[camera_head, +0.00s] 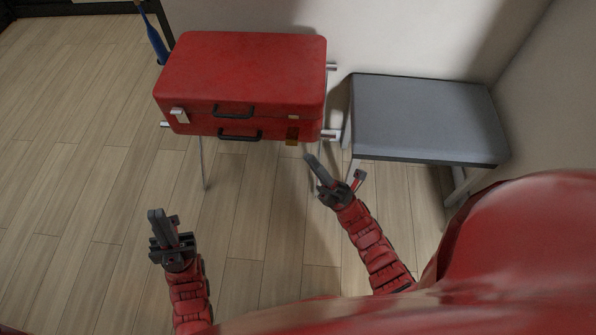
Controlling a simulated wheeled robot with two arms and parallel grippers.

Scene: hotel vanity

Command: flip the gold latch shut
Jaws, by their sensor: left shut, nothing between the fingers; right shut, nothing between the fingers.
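A red suitcase (243,72) lies flat with its lid down on a thin-legged stand. The gold latch (292,137) is on the right of its front face, below the lid seam, and looks folded down. A small pale catch (294,117) sits above it on the lid edge. A silver latch (179,115) is on the left of the front face. My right gripper (309,158) is shut and empty, its tip just below and right of the gold latch, seemingly apart from it. My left gripper (155,213) is shut and empty, low over the floor, away from the suitcase.
Two dark handles, an upper one (233,112) and a lower one (240,135), stick out between the latches. A grey-topped bench (425,118) stands close to the right of the stand. A blue object (157,45) is behind left. The wooden floor (70,150) at left is clear.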

